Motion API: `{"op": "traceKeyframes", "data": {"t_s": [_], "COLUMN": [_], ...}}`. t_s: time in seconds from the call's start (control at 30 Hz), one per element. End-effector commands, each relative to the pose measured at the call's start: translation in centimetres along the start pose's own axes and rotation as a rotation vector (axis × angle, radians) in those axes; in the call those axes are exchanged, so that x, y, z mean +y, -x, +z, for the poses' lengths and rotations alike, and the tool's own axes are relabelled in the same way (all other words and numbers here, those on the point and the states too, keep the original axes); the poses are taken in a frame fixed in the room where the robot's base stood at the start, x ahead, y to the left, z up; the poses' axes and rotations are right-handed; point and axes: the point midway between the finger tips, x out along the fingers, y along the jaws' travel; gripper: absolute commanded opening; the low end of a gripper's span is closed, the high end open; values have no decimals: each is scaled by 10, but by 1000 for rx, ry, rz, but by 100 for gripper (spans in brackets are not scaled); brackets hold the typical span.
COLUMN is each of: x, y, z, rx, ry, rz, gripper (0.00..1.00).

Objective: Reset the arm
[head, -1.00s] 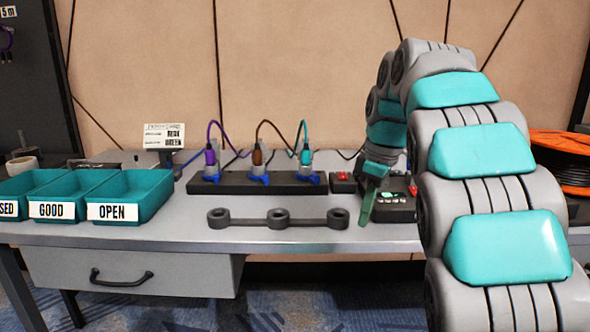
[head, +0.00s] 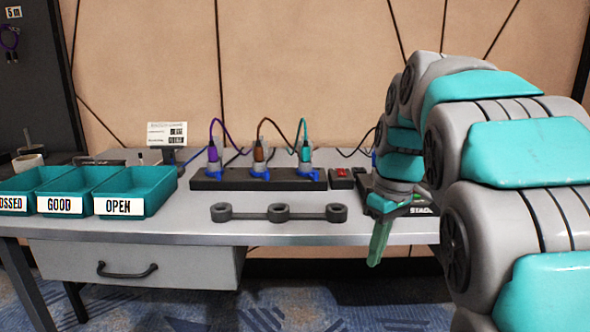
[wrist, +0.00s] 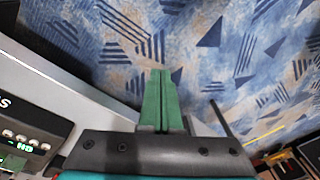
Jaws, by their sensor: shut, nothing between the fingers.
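My gripper (head: 379,242) has green fingers pointing down in the head view, in front of the desk's front edge at the right. The fingers are shut with nothing between them. In the wrist view my gripper (wrist: 160,75) shows the green fingers pressed together above the blue patterned carpet (wrist: 190,50). My arm with teal and grey links fills the right side of the head view and hides part of the desk.
The grey desk (head: 300,235) holds teal bins at the left, including GOOD (head: 60,205) and OPEN (head: 125,207). A black strip (head: 258,182) carries three cabled plugs. A three-ring holder (head: 280,214) lies in front. A device (wrist: 25,140) is beside my gripper.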

Motion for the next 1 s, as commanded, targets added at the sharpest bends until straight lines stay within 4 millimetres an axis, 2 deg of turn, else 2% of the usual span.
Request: {"op": "traceKeyframes", "data": {"t_s": [0.37, 0.7, 0.8, 1.0], "x": [-72, -138, -152, -163], "y": [-64, -134, -150, -164], "z": [101, 198, 219, 238], "rx": [-87, -177, -196, -211], "ry": [-361, -599, -638, -676], "rz": [-7, 20, 30, 43], "gripper": [0, 0, 0, 0]}}
